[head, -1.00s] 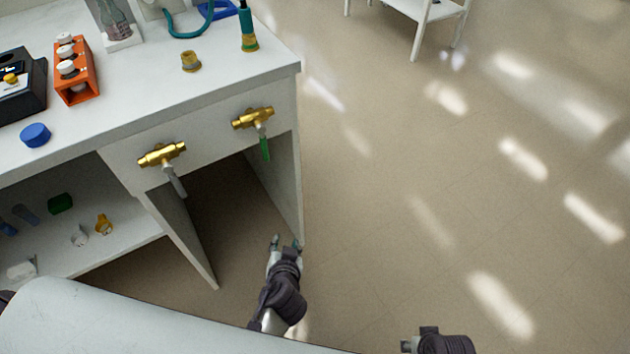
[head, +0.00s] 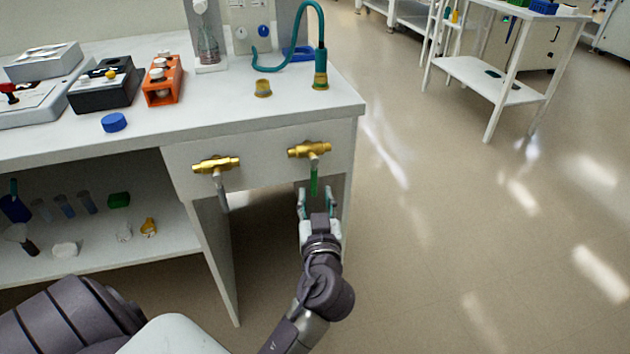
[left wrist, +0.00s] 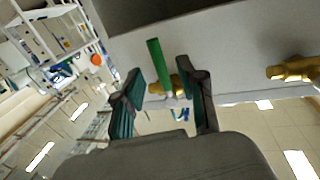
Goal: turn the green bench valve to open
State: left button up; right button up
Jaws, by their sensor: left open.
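The green bench valve is a brass valve body (head: 309,150) on the bench's front panel, with a green lever (head: 314,182) hanging straight down. My left gripper (head: 319,196) is open just below and around the lever's lower end in the head view. In the left wrist view the green lever (left wrist: 158,62) stands between the two spread fingers of the gripper (left wrist: 164,78), with a gap on each side. I cannot tell whether either finger touches it. My right gripper is not in view.
A second brass valve (head: 216,164) with a grey lever sits to the left on the same panel. The benchtop (head: 220,105) holds an orange rack (head: 163,82), a blue cap (head: 114,122) and a teal hose (head: 321,45). Floor to the right is clear up to a white table (head: 490,80).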

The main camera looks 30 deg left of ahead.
aim_at(315, 186)
pick_arm(q)
jog(key=x, duration=0.5)
jog(key=shift+s, duration=0.1)
jog(key=shift+d, duration=0.1)
grip_shut()
